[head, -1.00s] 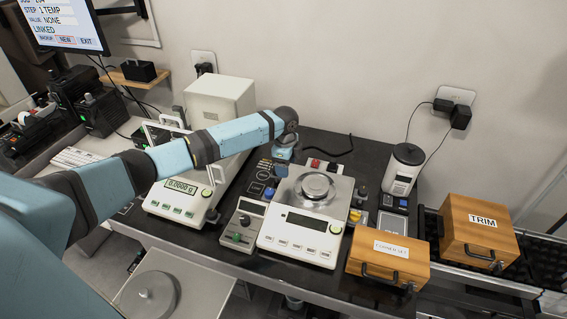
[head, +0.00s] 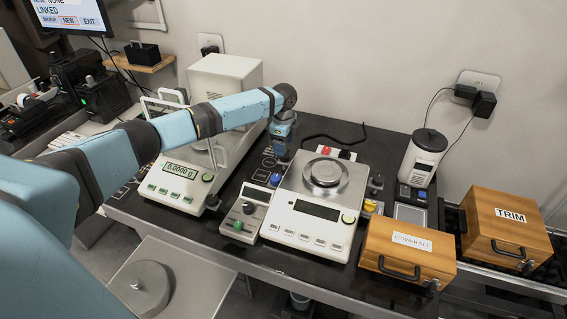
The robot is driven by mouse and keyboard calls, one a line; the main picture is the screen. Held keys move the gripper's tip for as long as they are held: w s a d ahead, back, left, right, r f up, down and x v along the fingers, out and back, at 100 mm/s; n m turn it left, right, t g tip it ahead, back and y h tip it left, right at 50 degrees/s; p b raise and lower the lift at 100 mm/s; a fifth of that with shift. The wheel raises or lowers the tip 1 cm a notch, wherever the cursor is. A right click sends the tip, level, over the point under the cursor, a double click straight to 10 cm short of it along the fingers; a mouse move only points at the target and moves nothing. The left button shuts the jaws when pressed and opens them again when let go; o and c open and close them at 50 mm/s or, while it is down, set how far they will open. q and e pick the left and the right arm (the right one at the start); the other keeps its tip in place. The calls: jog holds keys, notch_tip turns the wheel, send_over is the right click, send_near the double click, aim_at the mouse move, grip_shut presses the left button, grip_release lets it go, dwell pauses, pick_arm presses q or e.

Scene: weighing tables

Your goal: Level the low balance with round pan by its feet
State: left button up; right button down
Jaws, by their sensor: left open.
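The low balance (head: 282,219) stands on the dark table with its round metal pan (head: 326,172) on top and a dark, blank display. A small green-rimmed round spot (head: 348,218) sits at its front right corner; its inside is too small to read. A dark foot knob (head: 376,184) shows at the right rear side. My left arm reaches over from the left. My left gripper (head: 282,154) points down beside the balance's left rear corner, open. The foot there is hidden, and I cannot tell whether the fingers surround it. My right gripper is out of view.
A taller balance (head: 181,187) reading 0.0000 g stands left. A small control box (head: 244,212) touches or nearly touches the low balance's left side. Wooden boxes (head: 407,250) and (head: 506,228), the latter marked TRIM, and a white canister (head: 423,158) stand right.

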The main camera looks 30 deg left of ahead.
pick_arm(q)
notch_tip(320, 180, down, 4)
jog(key=b, duration=0.3)
jog(key=shift+f, duration=0.1)
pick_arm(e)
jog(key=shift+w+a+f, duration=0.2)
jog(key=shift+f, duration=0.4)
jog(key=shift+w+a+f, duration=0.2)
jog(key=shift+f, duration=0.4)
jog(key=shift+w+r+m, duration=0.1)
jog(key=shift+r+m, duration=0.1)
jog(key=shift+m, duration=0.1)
